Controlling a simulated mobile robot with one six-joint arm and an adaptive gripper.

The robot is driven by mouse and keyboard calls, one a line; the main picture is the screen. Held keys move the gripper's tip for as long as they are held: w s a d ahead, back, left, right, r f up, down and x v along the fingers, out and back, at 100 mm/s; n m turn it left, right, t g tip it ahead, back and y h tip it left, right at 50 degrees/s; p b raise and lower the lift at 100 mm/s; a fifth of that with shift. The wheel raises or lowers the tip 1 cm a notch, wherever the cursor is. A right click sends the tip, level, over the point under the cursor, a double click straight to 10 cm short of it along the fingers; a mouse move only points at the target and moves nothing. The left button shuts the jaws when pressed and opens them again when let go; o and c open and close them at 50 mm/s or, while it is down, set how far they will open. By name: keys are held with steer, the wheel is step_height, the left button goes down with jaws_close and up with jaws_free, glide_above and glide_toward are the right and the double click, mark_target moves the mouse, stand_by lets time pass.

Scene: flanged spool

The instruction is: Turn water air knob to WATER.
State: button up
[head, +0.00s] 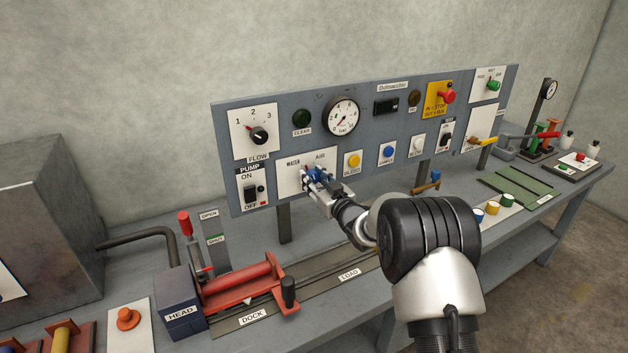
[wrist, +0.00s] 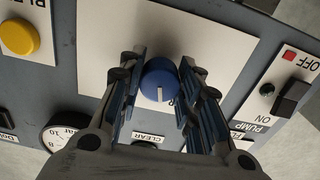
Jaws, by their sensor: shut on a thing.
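The water air knob (wrist: 159,82) is round and blue, on a white plate marked WATER and AIR in the head view. In the wrist view its white pointer line faces the bottom of the picture, towards the gripper's base. My gripper (head: 318,177) is at the panel with its fingers around the knob. In the wrist view the two fingers of my gripper (wrist: 160,88) stand on either side of the knob, shut on it. The fingers hide most of the plate's lettering in the wrist view.
The pump switch (head: 250,192) is left of the knob, the flow dial (head: 259,136) and gauge (head: 342,116) above. A yellow button (head: 353,161) is close on the right. Below, a red spool (head: 240,286) lies on the bench. My arm covers part of the bench.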

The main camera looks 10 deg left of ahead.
steer(key=shift+n, duration=1.7)
steer(key=o, duration=1)
steer(key=shift+o, duration=0.2)
steer(key=v, duration=1.2)
steer(key=shift+r, duration=0.1)
